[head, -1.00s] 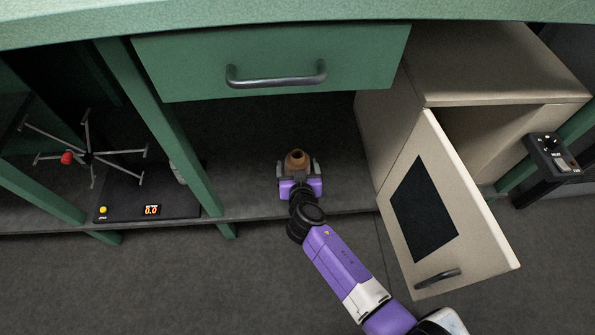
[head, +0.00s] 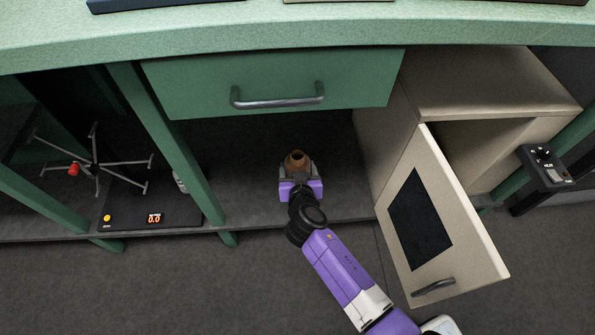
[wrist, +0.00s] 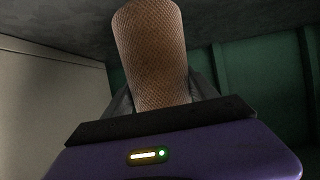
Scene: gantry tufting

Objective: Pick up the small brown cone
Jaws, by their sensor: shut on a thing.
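The small brown cone (head: 297,160) is between the fingers of my gripper (head: 297,170) in the head view, under the green drawer. In the wrist view the cone (wrist: 152,50) stands up from the gripper, with a fine mesh-like texture and its wider part toward the top. My gripper (wrist: 160,108) is shut on the cone; its fingers are mostly hidden behind the cone and the dark gripper edge. Whether the cone touches the shelf below is hidden in the head view.
The green drawer (head: 275,80) with a dark handle is above my gripper. A beige cabinet (head: 490,85) stands to the right, its door (head: 440,215) open. A dark scale (head: 150,205) reading 0.0 and a spoked stand (head: 95,165) are at left, beyond a green post (head: 160,150).

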